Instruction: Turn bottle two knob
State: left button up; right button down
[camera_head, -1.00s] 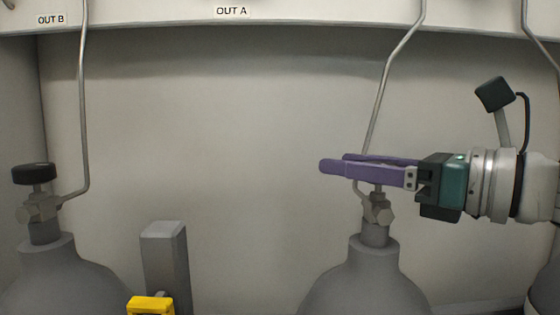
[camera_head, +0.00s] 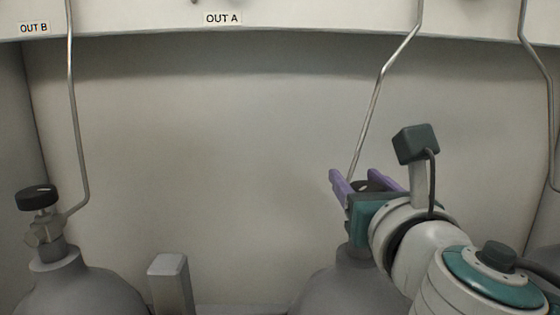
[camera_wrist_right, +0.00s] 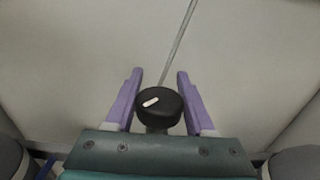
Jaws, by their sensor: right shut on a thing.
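The black knob (camera_head: 367,186) tops the valve of the middle grey bottle (camera_head: 330,285). My right gripper (camera_head: 353,174) comes in from the lower right and has its two purple fingers on either side of this knob, shut on it. In the right wrist view the knob (camera_wrist_right: 160,108) sits between the fingers (camera_wrist_right: 158,78), and its short white mark slants slightly up to the right. My gripper and wrist hide most of the valve in the head view. My left gripper is not in view.
Another grey bottle (camera_head: 65,285) with a black knob (camera_head: 36,197) stands at the left. A grey post (camera_head: 171,284) stands between the bottles. A thin metal pipe (camera_head: 374,95) rises behind my right gripper. The space before the back wall is clear in the middle.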

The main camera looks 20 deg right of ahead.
jog(key=m+h, duration=0.1)
jog(key=m+g+h, duration=0.1)
jog(key=m+h, duration=0.1)
jog(key=h, duration=0.1)
jog(key=shift+s+d+g+p, duration=0.1)
jog(key=shift+d+g+p, duration=0.15)
jog(key=shift+g+p, duration=0.05)
jog(key=shift+s+d+m+g+h, duration=0.1)
jog(key=shift+d+m+g+h, duration=0.1)
jog(key=shift+m+g+h, duration=0.8)
jog(key=shift+s+d+m+g+h+b, duration=0.15)
jog(key=shift+m+g+h+b, duration=0.1)
jog(key=shift+m+g+h, duration=0.5)
jog(key=shift+s+d+m+g+h+b, duration=0.2)
jog(key=shift+m+g+h, duration=0.3)
jog(key=shift+g+h, duration=0.35)
jog(key=shift+s+d+m+g+h+b, duration=0.15)
jog(key=shift+m+g+h+b, duration=0.15)
jog(key=shift+m+g+h, duration=0.45)
jog(key=shift+f+h, duration=0.1)
jog(key=shift+h, duration=0.15)
jog(key=shift+c, duration=1.3)
grip_release()
jog(key=v, duration=0.7)
jog(key=shift+a, duration=0.25)
jog(key=shift+s, duration=0.15)
